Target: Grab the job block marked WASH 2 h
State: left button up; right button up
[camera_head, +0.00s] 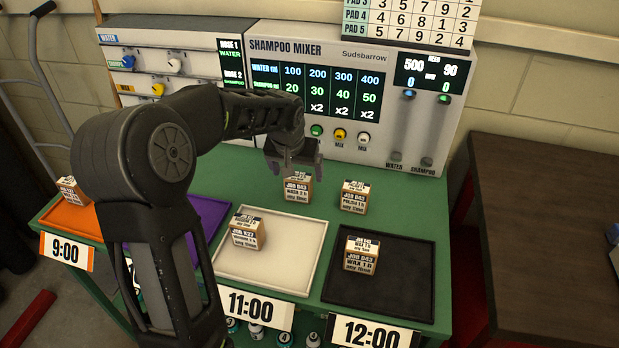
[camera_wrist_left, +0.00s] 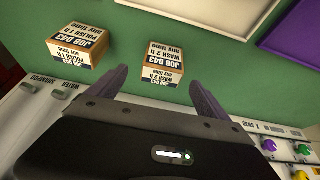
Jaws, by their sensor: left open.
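The WASH 2 h block (camera_head: 298,191), a small wooden block with white labels reading JOB D43, stands on the green table behind the white tray. It also shows upside down in the left wrist view (camera_wrist_left: 161,65). My left gripper (camera_head: 292,168) is open, just above and behind the block, and partly covers its top in the head view. In the left wrist view the two fingers of the gripper (camera_wrist_left: 160,80) point toward the block, which lies between and just beyond their tips. No contact is visible. My right gripper is not in view.
The POLISH 1 h block (camera_head: 354,198) stands close to the right. The white tray (camera_head: 290,277) and black tray (camera_head: 400,298) each hold a block; another sits on the orange tray (camera_head: 75,222). The shampoo mixer (camera_head: 300,48) rises behind. Bare green table surrounds the WASH 2 h block.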

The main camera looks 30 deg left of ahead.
aim_at(299, 187)
pick_arm(q)
jog(key=shift+s+r, duration=0.1)
jog(key=shift+s, duration=0.05)
jog(key=shift+x, duration=1.4)
jog(key=shift+w+a+p+x, duration=0.15)
jog(key=shift+p+x, duration=0.25)
jog(key=shift+x, duration=0.9)
jog(key=shift+w+a+p+x, duration=0.1)
jog(key=shift+p+x, duration=0.25)
jog(key=shift+x, duration=0.95)
jog(key=shift+r, duration=0.15)
jog(key=c, duration=1.5)
